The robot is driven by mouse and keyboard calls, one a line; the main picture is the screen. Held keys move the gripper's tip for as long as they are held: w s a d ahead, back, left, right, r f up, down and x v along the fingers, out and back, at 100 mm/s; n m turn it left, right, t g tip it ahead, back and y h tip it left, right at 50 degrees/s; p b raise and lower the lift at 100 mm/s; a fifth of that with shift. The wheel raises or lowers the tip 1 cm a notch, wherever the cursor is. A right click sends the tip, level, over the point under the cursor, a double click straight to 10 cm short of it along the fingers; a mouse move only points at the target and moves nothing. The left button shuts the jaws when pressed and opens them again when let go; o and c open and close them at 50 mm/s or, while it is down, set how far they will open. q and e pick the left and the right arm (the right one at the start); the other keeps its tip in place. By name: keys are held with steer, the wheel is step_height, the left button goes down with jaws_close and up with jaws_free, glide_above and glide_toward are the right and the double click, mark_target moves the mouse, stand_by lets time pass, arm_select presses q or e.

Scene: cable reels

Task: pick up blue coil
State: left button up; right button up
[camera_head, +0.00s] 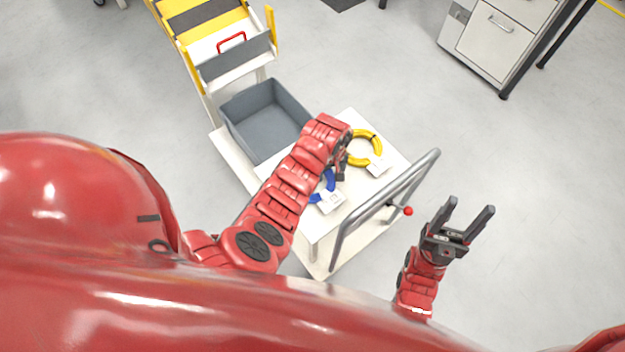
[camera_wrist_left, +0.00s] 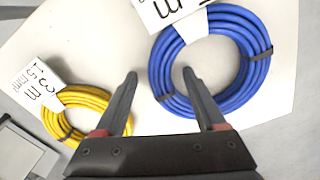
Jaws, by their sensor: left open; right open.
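The blue coil (camera_head: 328,186) lies on the white cart top in the head view, partly hidden by my left arm. In the left wrist view the blue coil (camera_wrist_left: 258,72) is at the upper right, with a white label (camera_wrist_left: 170,10) at its top left. My left gripper (camera_head: 341,172) hangs above the cart between the coils, mostly hidden by its arm. In the left wrist view its open fingers (camera_wrist_left: 162,88) are empty, the right one overlapping the blue coil's left side in the picture. My right gripper (camera_head: 467,214) is open and empty, right of the cart.
A yellow coil (camera_head: 375,139) with a white label lies beside the blue one; it also shows in the left wrist view (camera_wrist_left: 90,93). A grey bin (camera_head: 236,108) stands on the cart (camera_head: 323,239). The cart's grey handle (camera_head: 345,226) rises along its right side.

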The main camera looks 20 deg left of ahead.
arm_select(q)
jaws_close()
stand_by(0.3)
stand_by(1.1)
